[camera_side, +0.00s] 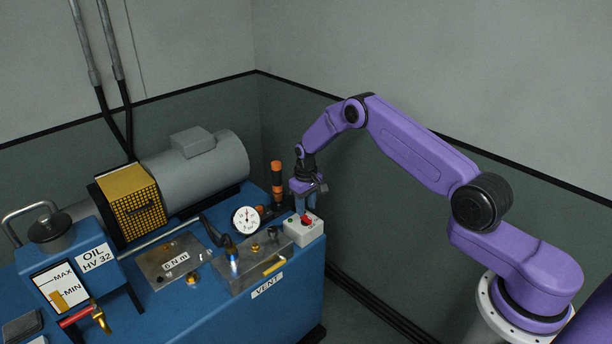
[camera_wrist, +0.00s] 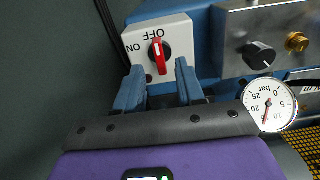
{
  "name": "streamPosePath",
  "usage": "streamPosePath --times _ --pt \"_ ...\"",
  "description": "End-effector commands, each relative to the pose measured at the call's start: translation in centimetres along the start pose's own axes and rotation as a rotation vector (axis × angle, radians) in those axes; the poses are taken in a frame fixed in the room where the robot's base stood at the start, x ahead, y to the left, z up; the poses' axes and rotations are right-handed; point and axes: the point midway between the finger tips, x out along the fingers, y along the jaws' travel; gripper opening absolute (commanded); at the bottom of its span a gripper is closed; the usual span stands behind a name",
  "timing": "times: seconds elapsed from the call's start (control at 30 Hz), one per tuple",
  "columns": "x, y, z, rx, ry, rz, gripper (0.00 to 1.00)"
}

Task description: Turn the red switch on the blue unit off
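The red switch (camera_wrist: 158,57) is a red lever on a dark round base on a light box (camera_wrist: 178,32). In the wrist view its white-marked end points up, near the upside-down OFF label; ON is to the left. The side view also shows the red switch (camera_side: 306,219) on its box (camera_side: 303,235) at the right corner of the blue unit (camera_side: 300,290). My gripper (camera_side: 307,206) is just above the switch, pointing down. In the wrist view my gripper (camera_wrist: 158,80) is open, its blue fingers apart, with the lever between and slightly beyond them. I cannot tell whether they touch it.
A pressure gauge (camera_side: 246,220) and a black knob (camera_wrist: 258,55) are near the switch box. An orange and black signal post (camera_side: 277,180) rises behind it. A grey motor (camera_side: 200,165) is at the back left.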

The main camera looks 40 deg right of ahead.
Motion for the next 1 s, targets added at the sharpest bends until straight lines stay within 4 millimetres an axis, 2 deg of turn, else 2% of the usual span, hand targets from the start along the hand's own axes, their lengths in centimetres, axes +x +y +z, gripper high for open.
streamPosePath --times 0.03,0.4,0.6,0.8,1.0 --pt "-1.2 0.0 -0.1 0.000 0.003 0.000 0.38" --pt "-8.7 0.0 -0.1 0.001 0.003 0.000 0.38" --pt "-11.9 0.0 0.0 0.001 0.002 0.000 0.38" --pt "-13.4 0.0 0.0 0.002 0.000 0.000 0.38" --pt "-13.6 0.0 0.1 0.002 -0.002 0.000 0.38"
